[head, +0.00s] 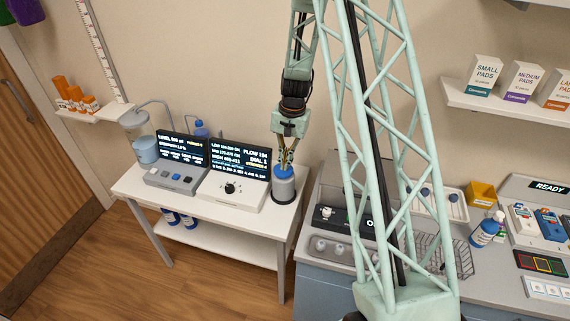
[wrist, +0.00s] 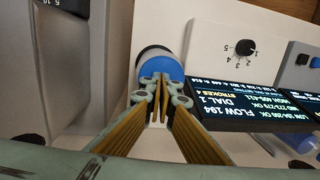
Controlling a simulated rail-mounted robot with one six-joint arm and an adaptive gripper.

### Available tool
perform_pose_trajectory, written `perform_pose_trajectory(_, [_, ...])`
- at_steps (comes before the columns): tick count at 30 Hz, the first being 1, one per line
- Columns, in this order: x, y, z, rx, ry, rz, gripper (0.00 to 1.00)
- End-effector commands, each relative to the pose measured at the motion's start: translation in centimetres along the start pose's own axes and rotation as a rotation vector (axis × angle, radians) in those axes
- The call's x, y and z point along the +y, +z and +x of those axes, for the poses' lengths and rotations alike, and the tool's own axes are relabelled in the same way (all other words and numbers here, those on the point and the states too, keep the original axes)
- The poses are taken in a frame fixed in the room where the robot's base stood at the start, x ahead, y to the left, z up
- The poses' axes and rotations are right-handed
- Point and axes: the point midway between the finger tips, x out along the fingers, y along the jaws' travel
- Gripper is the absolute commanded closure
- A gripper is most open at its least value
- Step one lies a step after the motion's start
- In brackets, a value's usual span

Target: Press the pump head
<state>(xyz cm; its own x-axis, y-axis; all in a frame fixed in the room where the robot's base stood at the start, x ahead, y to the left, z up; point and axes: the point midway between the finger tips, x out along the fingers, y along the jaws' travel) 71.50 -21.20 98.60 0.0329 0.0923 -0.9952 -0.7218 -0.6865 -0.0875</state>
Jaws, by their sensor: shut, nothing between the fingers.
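The pump is a grey cylinder (head: 284,190) with a blue pump head (head: 284,172) on top. It stands upright at the right end of the white table. My gripper (head: 286,164) is shut and empty, pointing down at the blue head from above. In the wrist view my gripper (wrist: 161,100) has its fingertips over the near part of the blue head (wrist: 160,68). They look to be at or very close to its surface; I cannot tell whether they touch. A dark display (head: 240,158) beside the pump reads FLOW 194, DIAL 1 and a STROKES line.
The white table (head: 140,192) also holds a dial box (head: 232,190), a button box (head: 176,178) and a clear vessel (head: 138,130). A grey counter (head: 320,255) stands close to the right of the pump. Wooden floor is clear in front.

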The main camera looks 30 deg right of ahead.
Motion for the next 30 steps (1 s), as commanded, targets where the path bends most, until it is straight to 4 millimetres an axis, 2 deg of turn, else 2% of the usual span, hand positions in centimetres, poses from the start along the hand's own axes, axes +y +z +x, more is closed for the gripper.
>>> perform_pose_trajectory(8, [-0.1, 0.0, -1.6, 0.000, 0.000, -0.001, 1.00])
perform_pose_trajectory(30, [-0.3, 0.0, -9.9, 0.002, -0.001, -0.003, 1.00])
